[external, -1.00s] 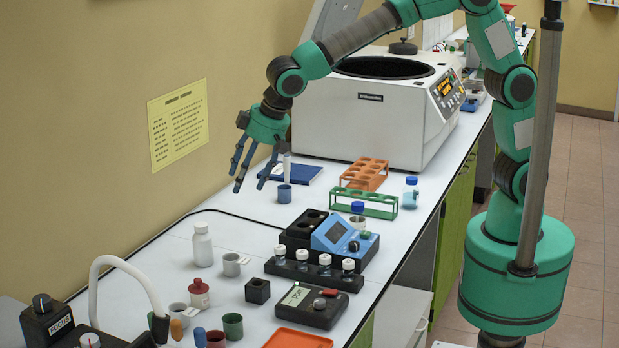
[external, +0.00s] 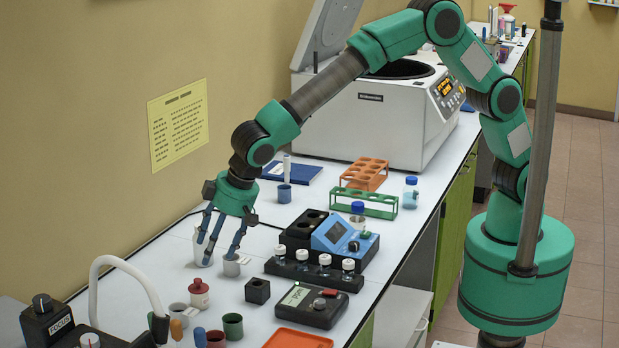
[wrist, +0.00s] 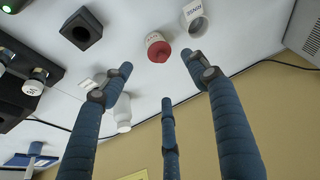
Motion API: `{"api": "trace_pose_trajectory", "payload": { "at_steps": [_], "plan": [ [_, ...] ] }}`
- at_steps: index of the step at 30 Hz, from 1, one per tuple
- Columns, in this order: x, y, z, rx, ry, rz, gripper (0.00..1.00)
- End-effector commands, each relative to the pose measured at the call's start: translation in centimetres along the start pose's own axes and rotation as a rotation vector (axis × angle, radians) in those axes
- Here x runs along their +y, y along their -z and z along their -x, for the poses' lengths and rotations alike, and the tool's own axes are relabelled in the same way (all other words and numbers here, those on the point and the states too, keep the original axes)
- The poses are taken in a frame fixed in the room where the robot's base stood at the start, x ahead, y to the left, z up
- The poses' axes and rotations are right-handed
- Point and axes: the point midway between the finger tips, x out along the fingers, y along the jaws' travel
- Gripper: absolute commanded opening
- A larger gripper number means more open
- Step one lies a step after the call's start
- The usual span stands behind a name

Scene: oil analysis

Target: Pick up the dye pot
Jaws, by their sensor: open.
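A red pot (external: 199,294) with a pale label stands upright on the white bench; I take it for the dye pot, though its label is too small to read. It also shows in the wrist view (wrist: 158,48), near top centre, ahead of and between the two front fingertips. My gripper (external: 219,258) is open, pointing down above the bench, farther back than the red pot and apart from it. Its three spread blue fingers also show in the wrist view (wrist: 160,73), with nothing held between them.
A white bottle (wrist: 123,114) and a grey cup (external: 232,266) are close around the fingers. A labelled grey cup (external: 180,315) stands beside the red pot. A black block (external: 257,291) and vial rack (external: 310,276) are to the right. The wall is close on the left.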

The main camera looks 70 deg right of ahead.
Motion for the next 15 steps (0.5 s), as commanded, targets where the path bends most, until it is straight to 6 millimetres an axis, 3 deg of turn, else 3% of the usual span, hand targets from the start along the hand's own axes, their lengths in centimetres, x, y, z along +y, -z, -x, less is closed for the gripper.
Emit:
{"api": "trace_pose_trajectory", "payload": {
  "at_steps": [7,15],
  "plan": [
    [0.0,-0.1,-1.4,-0.001,0.000,0.000,0.59],
    [0.0,-0.1,-5.3,-0.002,-0.001,0.000,0.59]
  ]
}}
